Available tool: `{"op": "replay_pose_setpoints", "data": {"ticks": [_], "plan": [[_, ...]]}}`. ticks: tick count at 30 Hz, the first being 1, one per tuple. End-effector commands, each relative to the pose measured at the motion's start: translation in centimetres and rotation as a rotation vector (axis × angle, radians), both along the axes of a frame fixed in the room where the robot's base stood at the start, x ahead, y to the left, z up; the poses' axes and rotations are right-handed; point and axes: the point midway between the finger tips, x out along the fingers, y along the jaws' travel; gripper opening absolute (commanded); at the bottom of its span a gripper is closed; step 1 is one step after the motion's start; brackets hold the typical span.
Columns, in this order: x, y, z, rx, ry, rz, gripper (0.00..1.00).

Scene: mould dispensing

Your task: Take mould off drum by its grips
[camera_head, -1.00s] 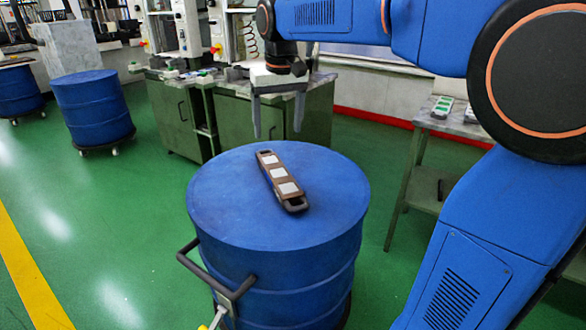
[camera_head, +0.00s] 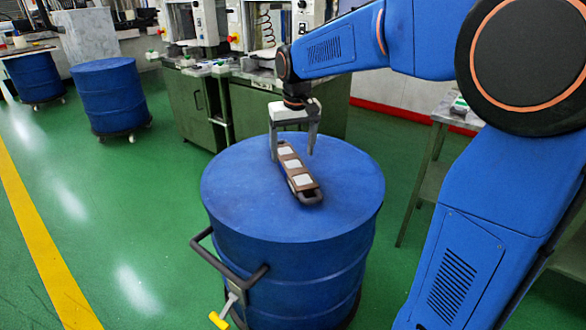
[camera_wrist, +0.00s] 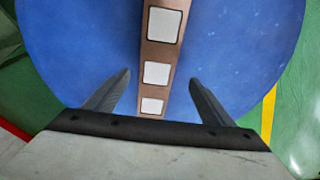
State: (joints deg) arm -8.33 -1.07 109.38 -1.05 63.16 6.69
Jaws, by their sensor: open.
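The mould (camera_head: 293,171) is a long brown bar with white square inserts and a dark loop grip at its near end. It lies on the blue top of the drum (camera_head: 240,205). My gripper (camera_head: 293,156) is open, with its two fingers pointing down over the far part of the mould. In the wrist view the mould (camera_wrist: 158,55) runs up between the open fingers of my gripper (camera_wrist: 155,85), with a gap on each side. The far grip is hidden behind my gripper in the head view. I cannot tell the exact fingertip height above the drum.
The drum has a dark push handle (camera_head: 228,262) with a yellow end at its front left. Two more blue drums (camera_head: 108,95) (camera_head: 34,76) stand at the left. Green cabinets (camera_head: 232,105) stand behind, and a grey side table (camera_head: 440,120) at the right. Green floor is clear at the left.

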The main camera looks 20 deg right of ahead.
Motion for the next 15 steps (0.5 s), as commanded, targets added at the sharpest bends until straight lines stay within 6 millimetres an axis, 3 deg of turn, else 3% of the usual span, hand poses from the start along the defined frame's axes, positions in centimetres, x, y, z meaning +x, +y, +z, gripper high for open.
{"op": "replay_pose_setpoints", "data": {"ticks": [15], "plan": [[1.3,-0.5,-5.0,0.0,0.001,0.0,0.77]]}}
